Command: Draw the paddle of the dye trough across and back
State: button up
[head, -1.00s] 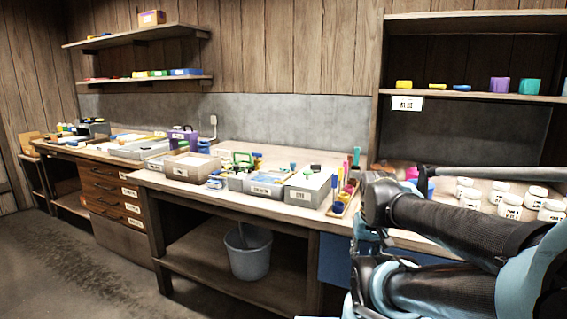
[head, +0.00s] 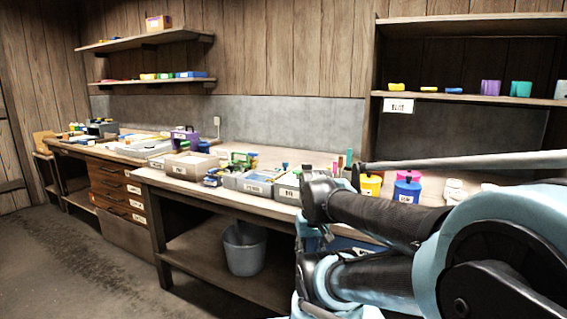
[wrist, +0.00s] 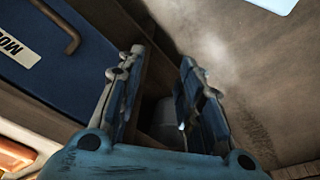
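I cannot pick out the dye trough or its paddle for certain. Grey open boxes with small labels stand on the bench: a pale one (head: 190,169), a grey tray (head: 250,184) with coloured things in and around it, and another grey box (head: 287,191) close to my arm. Their labels are too small to read. In the wrist view my gripper (wrist: 160,75) is open, its two fingers apart with nothing held between them. It is beside a dark blue panel (wrist: 45,62) with a brown handle and a partly cut-off label. In the head view my arm hides the fingers.
The bench (head: 165,184) runs along the wall, with a grey bucket (head: 244,249) on its lower shelf. A yellow jar (head: 369,187) and a blue jar (head: 407,190) stand behind my arm. Floor at the left is clear.

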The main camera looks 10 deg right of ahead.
jog(key=shift+o, duration=0.4)
jog(key=shift+s+r, duration=0.25)
jog(key=shift+r, duration=0.05)
jog(key=w+r+g, duration=0.1)
jog(key=w+r, duration=1.8)
jog(key=r, duration=0.3)
jog(key=w+r+n+g, duration=0.1)
jog(key=w+r, duration=0.5)
jog(key=w, duration=0.6)
jog(key=w+r+n, duration=0.1)
jog(key=w+r, duration=0.4)
jog(key=w, duration=0.8)
jog(key=f, duration=1.6)
jog(key=shift+s+a+f, duration=0.15)
jog(key=shift+a+f, duration=0.05)
jog(key=shift+f, duration=0.1)
grip_shut()
